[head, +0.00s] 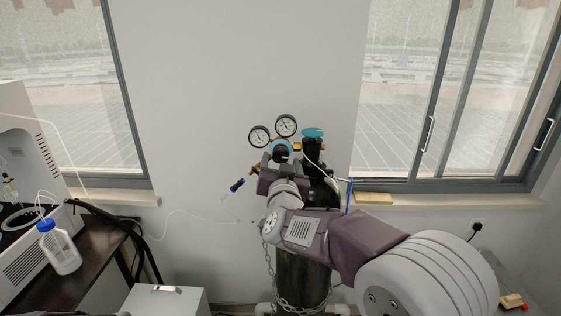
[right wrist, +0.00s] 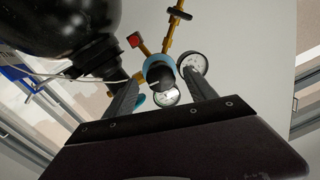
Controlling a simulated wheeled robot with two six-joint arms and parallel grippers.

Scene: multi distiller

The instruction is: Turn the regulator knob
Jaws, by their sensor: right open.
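The regulator (head: 281,146) is mounted by the top of a dark gas cylinder (head: 295,268). It has two round dial gauges (head: 259,136) and a blue ring around a black knob. In the right wrist view the black regulator knob (right wrist: 159,73) shows its end between the fingertips. My right gripper (right wrist: 161,88) is open, with one finger on each side of the knob in the picture. I cannot tell whether either finger touches it. In the head view my right gripper (head: 281,160) is at the regulator and covers its lower part. My left gripper is out of view.
A teal cylinder valve handwheel (head: 313,132) stands right of the gauges. A chain (head: 298,305) hangs around the cylinder. A thin white hose runs from the regulator. A table with an instrument and a blue-capped bottle (head: 62,248) stands at left. Window sills flank the wall.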

